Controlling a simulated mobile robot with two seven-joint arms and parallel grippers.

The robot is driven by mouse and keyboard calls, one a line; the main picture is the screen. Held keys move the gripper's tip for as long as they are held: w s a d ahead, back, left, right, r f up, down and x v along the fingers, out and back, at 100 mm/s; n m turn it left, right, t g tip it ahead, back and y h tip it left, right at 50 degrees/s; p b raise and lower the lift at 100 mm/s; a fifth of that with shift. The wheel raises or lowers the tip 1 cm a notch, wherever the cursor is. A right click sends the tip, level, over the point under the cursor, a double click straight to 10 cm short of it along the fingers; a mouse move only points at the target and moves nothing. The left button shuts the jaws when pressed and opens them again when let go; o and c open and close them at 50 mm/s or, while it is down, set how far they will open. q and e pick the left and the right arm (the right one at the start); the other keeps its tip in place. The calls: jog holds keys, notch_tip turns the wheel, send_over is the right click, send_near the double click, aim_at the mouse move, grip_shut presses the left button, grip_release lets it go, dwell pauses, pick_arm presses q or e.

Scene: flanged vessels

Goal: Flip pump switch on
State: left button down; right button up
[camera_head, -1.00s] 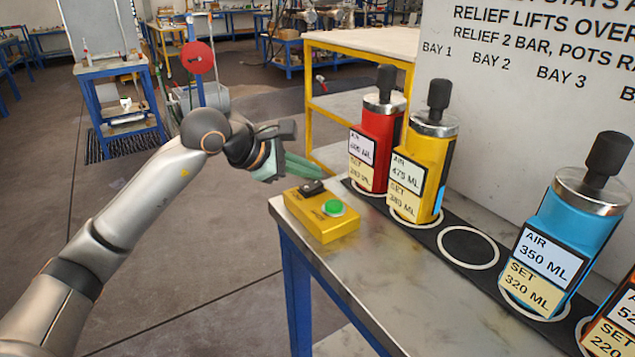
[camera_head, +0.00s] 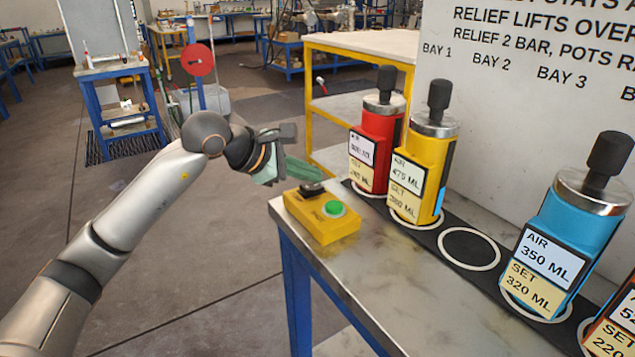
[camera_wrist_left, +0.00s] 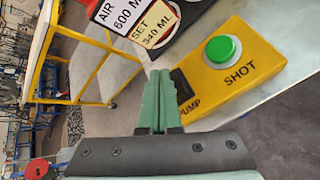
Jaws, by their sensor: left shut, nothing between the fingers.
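A yellow control box (camera_head: 322,222) sits on the near left corner of the metal bench. It carries a black pump switch (camera_head: 312,189) and a round green button (camera_head: 334,208). In the left wrist view the button (camera_wrist_left: 222,50) is marked SHOT and the black switch (camera_wrist_left: 181,86) is by the word PUMP, partly hidden by the fingers. My left gripper (camera_head: 314,174) is shut and empty, its green fingers just behind and above the switch end of the box. In the left wrist view the fingertips (camera_wrist_left: 158,76) are close to the switch; I cannot tell whether they touch it. My right gripper is not in view.
Red (camera_head: 377,140), yellow (camera_head: 424,165) and blue (camera_head: 567,235) vessels with black tops stand in a row on a dark strip (camera_head: 438,232). One ringed place is empty. A white sign board (camera_head: 520,115) rises behind. The bench front is clear.

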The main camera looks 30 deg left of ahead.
aim_at(305, 187)
pick_arm(q)
jog(key=shift+s+r+p, duration=0.1)
jog(key=shift+r+p, duration=0.25)
jog(key=shift+r, duration=0.35)
jog(key=shift+s+a+r+p, duration=0.2)
jog(key=shift+r+p, duration=0.7)
jog(key=shift+r, duration=0.35)
jog(key=shift+s+a+r+p, duration=0.1)
jog(key=shift+s+r+p, duration=0.05)
jog(key=shift+r+p, duration=0.9)
jog(key=shift+r, duration=0.15)
